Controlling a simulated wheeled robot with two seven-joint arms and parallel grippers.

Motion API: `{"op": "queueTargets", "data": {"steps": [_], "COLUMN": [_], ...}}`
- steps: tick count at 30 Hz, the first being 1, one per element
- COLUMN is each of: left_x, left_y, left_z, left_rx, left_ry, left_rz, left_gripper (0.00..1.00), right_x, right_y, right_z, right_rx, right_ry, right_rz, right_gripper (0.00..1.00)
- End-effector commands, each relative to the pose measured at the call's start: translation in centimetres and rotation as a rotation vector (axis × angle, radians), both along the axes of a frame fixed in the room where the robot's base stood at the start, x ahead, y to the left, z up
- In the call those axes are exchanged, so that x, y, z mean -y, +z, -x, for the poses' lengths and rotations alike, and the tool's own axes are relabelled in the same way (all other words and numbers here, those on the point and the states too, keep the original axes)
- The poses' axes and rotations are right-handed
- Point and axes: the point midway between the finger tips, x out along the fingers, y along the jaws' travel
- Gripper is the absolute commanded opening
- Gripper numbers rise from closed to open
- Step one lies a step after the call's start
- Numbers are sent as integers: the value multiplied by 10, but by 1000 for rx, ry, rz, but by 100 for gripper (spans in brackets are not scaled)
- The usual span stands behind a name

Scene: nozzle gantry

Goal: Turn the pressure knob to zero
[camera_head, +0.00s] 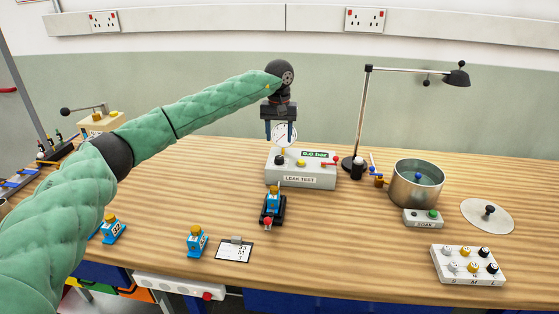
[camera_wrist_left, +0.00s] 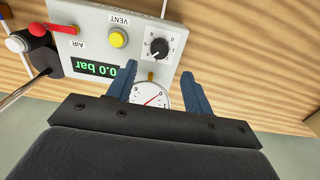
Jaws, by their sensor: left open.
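The pressure knob (camera_wrist_left: 158,47) is a small black dial with a white mark, on a printed scale, on top of the grey LEAK TEST box (camera_head: 310,178). It also shows small and dark in the head view (camera_head: 280,160). My left gripper (camera_head: 280,138) is open and empty above the box, pointing down. In the wrist view its blue fingers (camera_wrist_left: 158,74) stand apart, with the knob beyond the tips and roughly centred between them. They do not appear to touch it. A round gauge (camera_wrist_left: 150,95) shows between the fingers. The green display (camera_wrist_left: 97,69) reads 0.0 bar. My right gripper is not seen.
The box also carries a yellow VENT button (camera_wrist_left: 118,39) and a red AIR lever (camera_wrist_left: 60,28). A black lamp (camera_head: 365,110), a metal pot (camera_head: 403,190) and a nozzle tray (camera_head: 460,278) stand to the right. A blue part in a black holder (camera_head: 273,210) stands in front.

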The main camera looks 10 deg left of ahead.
Motion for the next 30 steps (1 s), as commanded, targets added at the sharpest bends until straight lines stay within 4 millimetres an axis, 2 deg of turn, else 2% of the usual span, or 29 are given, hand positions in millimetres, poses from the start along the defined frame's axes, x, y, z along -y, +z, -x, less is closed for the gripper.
{"op": "queueTargets", "data": {"steps": [5,18,24,30], "left_x": [0,1,1,0], "left_y": [-8,-66,-78,-79], "left_z": [0,0,0,0], "left_rx": [-1,-1,-1,0], "left_ry": [0,0,0,0], "left_rz": [1,1,1,1], "left_gripper": [51,51,51,51], "right_x": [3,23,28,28], "right_y": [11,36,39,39], "right_z": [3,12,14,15], "right_rx": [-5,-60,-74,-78], "right_ry": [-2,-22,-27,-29], "right_rz": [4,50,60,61], "right_gripper": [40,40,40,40]}}
